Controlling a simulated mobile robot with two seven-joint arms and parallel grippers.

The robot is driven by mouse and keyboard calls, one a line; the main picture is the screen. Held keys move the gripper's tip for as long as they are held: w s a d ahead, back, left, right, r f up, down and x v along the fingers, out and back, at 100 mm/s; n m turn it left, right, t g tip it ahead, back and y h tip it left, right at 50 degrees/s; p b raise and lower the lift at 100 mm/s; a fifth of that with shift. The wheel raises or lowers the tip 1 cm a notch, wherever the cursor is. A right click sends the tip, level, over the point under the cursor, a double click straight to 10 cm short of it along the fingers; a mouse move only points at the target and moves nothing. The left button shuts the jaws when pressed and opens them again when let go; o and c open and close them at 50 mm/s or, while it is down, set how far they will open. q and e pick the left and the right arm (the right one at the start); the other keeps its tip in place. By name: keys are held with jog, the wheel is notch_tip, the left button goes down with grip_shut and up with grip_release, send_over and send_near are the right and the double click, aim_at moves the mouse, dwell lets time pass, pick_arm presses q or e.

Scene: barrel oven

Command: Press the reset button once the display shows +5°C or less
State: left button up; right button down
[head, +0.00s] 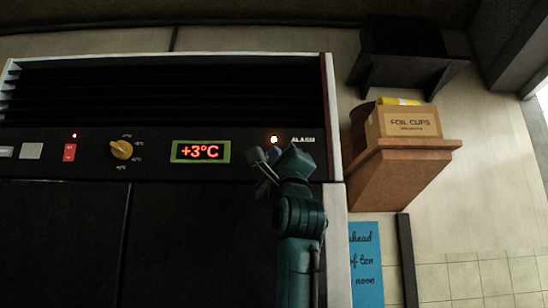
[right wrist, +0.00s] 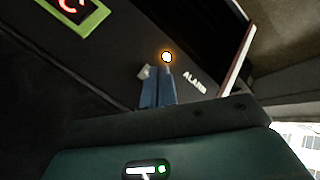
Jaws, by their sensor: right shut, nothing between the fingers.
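The display (head: 200,151) on the black panel reads +3°C in red inside a green frame. It shows partly at the top left of the right wrist view (right wrist: 75,8). My right gripper (head: 262,158) is shut and empty at the panel, right of the display and just below the lit alarm lamp (head: 273,139). In the right wrist view its blue fingers (right wrist: 158,78) end just below the glowing lamp (right wrist: 167,57). The reset button is not clearly visible; the gripper covers this part of the panel. I cannot tell whether the fingertips touch anything. My left gripper is out of view.
Left of the display are a yellow knob (head: 121,149), a red switch (head: 69,152) and a pale square (head: 31,151). A wooden shelf (head: 400,170) with a foil cups carton (head: 403,122) juts from the wall at right. A blue sign (head: 366,265) hangs below it.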

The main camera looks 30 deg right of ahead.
jog(key=shift+w+d, duration=0.2)
jog(key=shift+w, duration=0.2)
dwell(0.7)
dwell(0.3)
jog(key=shift+s+a+b, duration=0.35)
jog(key=shift+s+a, duration=0.05)
jog(key=shift+s, duration=0.25)
jog(key=s+a, duration=0.1)
jog(key=s+b, duration=0.1)
jog(key=s, duration=0.1)
jog(key=s+a, duration=0.1)
jog(key=shift+s+a+b, duration=0.2)
jog(key=shift+a+b, duration=0.1)
jog(key=shift+b, duration=0.05)
dwell(0.7)
